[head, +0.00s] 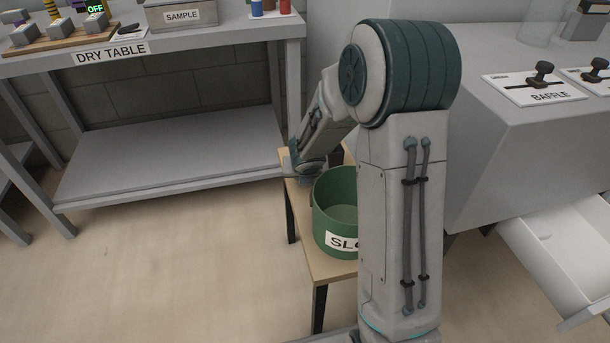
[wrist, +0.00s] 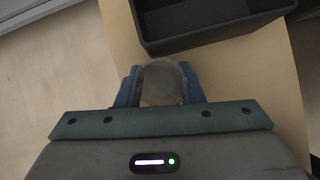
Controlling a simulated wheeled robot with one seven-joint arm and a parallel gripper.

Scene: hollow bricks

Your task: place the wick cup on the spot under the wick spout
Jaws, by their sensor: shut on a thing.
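My gripper (wrist: 161,84) is shut on a clear, rounded cup (wrist: 162,82), likely the wick cup, with a blue finger on each side of it. The wrist view looks down over the cup at a pale wooden top (wrist: 228,86). In the head view my gripper is low over the small wooden table (head: 325,268), behind the green tub, and the cup cannot be made out there. I cannot tell whether the cup touches the wood. I cannot pick out the wick spout or the spot under it.
A dark open-topped box (wrist: 200,42) stands just ahead of the cup. A green tub (head: 336,205) with a partly hidden label stands on the small table. The dry table (head: 165,62) is at left. A grey bench (head: 535,130) with an open white drawer (head: 560,245) is at right.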

